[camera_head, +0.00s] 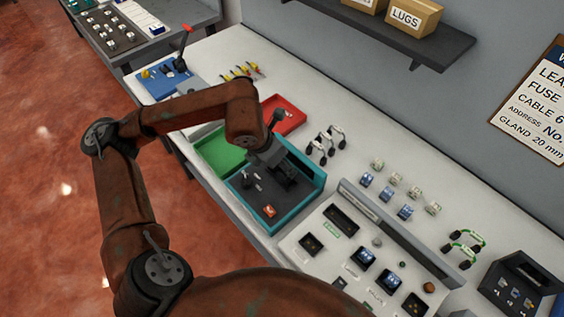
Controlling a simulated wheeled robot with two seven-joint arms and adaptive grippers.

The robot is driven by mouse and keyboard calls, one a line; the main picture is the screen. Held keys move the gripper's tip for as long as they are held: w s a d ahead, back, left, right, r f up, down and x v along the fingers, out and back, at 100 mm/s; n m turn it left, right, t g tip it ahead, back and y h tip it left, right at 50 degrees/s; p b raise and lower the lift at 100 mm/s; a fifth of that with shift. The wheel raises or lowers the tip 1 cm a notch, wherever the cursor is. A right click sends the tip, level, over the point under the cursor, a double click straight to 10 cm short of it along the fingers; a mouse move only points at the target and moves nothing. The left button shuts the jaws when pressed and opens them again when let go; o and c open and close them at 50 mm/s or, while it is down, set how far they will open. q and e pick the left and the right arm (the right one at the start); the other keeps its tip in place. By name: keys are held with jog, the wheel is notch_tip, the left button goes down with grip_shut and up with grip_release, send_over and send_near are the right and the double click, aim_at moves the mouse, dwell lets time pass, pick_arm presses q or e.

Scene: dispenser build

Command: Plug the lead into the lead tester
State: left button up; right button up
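Two white leads with black ends (325,142) stand on the bench behind the teal tray. Two green leads with black ends (465,248) lie farther right. I cannot tell which one the task means. A sloped grey panel (318,262) with dark sockets and small displays stands at the bench front; it may be the lead tester, but its label is too small to read. My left gripper (274,172) points down over the teal tray (310,197), apart from these leads. Its fingers are dark and unclear, and I cannot tell whether they hold anything. My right gripper is not in view.
A green tray (216,152) and a red tray (290,118) adjoin the teal one. Several small blue and pale parts (405,211) stand behind the panel. A dark box (520,288) is at the lower right. A shelf (395,30) with cartons overhangs the back.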

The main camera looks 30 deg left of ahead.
pick_arm(q)
jog(key=o, duration=1.2)
jog(key=shift+o, duration=0.4)
jog(key=o, duration=0.4)
jog(key=shift+r, duration=0.15)
jog(key=shift+r+p, duration=1.95)
jog(key=shift+r, duration=1.45)
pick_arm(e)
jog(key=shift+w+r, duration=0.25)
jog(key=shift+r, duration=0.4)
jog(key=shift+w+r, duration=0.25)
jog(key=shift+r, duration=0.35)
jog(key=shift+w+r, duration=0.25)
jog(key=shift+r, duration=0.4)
